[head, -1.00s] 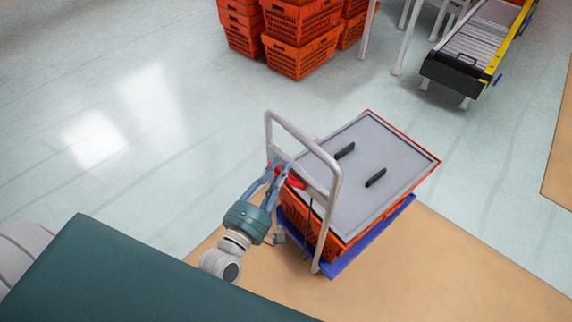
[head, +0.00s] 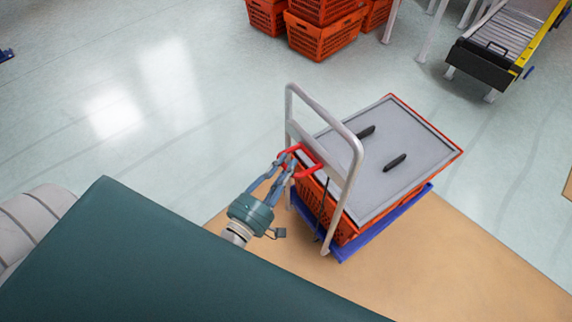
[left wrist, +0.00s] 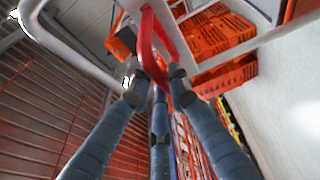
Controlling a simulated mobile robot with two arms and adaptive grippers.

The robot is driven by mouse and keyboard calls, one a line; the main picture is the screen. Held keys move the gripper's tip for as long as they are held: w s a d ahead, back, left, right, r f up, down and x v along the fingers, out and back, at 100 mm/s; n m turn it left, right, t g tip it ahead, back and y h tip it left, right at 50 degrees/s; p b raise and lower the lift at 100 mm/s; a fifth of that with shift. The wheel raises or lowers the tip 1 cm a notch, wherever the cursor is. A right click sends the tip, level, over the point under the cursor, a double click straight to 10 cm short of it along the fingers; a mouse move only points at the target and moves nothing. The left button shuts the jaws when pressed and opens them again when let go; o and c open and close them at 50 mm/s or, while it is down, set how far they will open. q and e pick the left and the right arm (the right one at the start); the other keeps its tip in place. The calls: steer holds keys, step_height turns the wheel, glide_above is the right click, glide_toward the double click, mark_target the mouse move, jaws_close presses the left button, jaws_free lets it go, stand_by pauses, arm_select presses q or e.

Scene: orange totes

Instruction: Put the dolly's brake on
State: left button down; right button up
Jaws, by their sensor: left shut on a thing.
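The dolly has a blue deck (head: 347,249) and a pale grey push handle (head: 342,130). An orange tote (head: 345,232) with a grey lid (head: 410,150) sits on the deck. A red brake lever (head: 314,158) is on the handle's crossbar; in the left wrist view the red lever (left wrist: 150,35) rises between my fingertips. My left gripper (head: 288,162) is shut on the red lever, and the left wrist view shows its fingers (left wrist: 160,80) around the lever's lower end. My right gripper is in neither view.
Stacked orange totes (head: 322,38) stand at the back. A roller conveyor (head: 510,35) with a yellow side rail is at the back right, with white legs left of it. The floor left of the dolly is clear. A tan floor area (head: 440,260) lies under and in front of the dolly.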

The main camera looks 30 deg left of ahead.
arm_select(q)
steer(key=shift+s+f, duration=0.25)
steer(key=shift+f, duration=0.35)
steer(key=c, duration=1.6)
jaws_free()
steer(key=s, duration=0.4)
steer(key=s+a, duration=0.1)
steer(key=s, duration=0.7)
steer(key=shift+a+f, duration=0.1)
steer(key=shift+a, duration=0.05)
steer(key=shift+w, duration=0.1)
